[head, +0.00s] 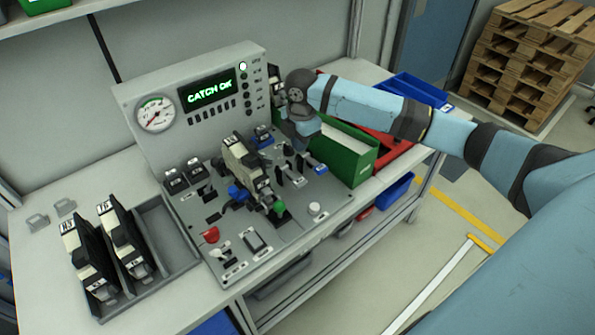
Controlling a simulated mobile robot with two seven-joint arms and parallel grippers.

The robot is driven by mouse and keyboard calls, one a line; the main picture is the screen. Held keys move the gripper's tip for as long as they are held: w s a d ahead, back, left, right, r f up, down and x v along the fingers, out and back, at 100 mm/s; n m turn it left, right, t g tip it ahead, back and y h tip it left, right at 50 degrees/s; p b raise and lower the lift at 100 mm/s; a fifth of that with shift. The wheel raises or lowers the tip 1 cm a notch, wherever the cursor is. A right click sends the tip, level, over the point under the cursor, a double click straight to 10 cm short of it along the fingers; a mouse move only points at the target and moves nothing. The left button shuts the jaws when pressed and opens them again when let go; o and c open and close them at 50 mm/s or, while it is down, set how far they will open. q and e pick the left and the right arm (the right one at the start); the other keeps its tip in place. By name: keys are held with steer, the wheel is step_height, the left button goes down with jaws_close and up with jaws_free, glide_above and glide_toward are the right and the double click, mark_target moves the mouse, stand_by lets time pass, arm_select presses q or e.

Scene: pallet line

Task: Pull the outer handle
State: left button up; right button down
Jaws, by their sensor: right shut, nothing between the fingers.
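A grey control panel (190,79) stands on the bench, with a sloping deck full of switches and levers. A cream and black device (242,160) stands on the deck, with a green knob (279,207) near its lower end. Several small dark and white levers (293,172) stand to its right. I cannot tell which part is the outer handle. My right gripper (301,143) points down over the right rear of the deck, above and behind the levers. It is shut and empty; its fingertips are small and partly hard to make out. My left gripper is out of view.
The screen (207,94) reads "CATCH OK", beside a round gauge (155,114). A green bin (350,154) and a red bin (392,141) stand close to the right. A grey tray (168,235) with black and cream units lies left. Stacked pallets (530,55) stand behind.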

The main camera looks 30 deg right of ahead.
mark_target(300, 181)
steer(key=shift+w+d+r, duration=0.2)
steer(key=shift+d+r, duration=0.1)
steer(key=shift+r, duration=0.15)
steer(key=shift+a, duration=0.1)
step_height(300, 181, down, 13)
steer(key=shift+r+p, duration=0.2)
steer(key=shift+p, duration=0.9)
steer(key=shift+f, duration=0.7)
